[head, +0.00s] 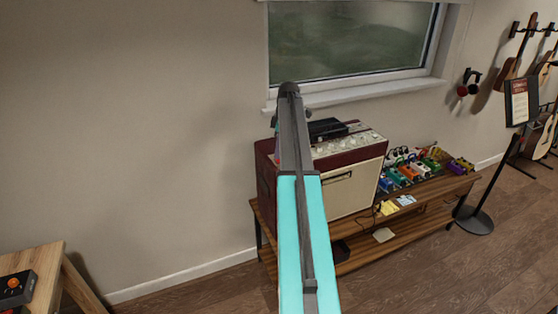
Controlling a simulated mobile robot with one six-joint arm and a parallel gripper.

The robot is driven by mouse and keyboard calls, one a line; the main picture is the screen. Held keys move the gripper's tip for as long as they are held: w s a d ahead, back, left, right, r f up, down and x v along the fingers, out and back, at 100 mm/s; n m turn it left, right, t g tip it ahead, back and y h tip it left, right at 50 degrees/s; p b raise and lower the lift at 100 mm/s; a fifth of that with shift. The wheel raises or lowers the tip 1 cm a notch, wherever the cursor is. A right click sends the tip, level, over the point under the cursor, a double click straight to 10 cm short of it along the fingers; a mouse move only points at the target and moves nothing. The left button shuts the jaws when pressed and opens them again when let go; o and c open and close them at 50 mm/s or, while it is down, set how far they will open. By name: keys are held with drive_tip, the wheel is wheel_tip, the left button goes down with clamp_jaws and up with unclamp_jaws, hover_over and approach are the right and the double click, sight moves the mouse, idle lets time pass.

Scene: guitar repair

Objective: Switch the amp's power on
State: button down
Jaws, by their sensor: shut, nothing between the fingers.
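The amp (350,188) stands on a wooden bench below the window, dark red with a cream front. Its sloped control panel (352,143) faces up, with a row of small knobs. The power switch is too small to make out, and I cannot tell whether it is on. My own grey and teal arm link rises through the middle of the head view and covers the amp's left part. My gripper does not show clearly; the raised link hides whatever is behind it. A small teal and dark patch shows just left of the link, too little to identify.
A black box (327,129) sits on the amp's top. Several coloured pedals (405,170) fill the bench's right side. A music stand (489,180) stands right of the bench. A small wooden table (40,262) is at the lower left. Floor is open at the lower right.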

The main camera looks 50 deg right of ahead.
drive_tip(key=shift+f, duration=0.2)
drive_tip(key=shift+r, duration=0.1)
wheel_tip(320, 180, up, 7)
drive_tip(key=p, duration=0.3)
idle(1.1)
idle(0.4)
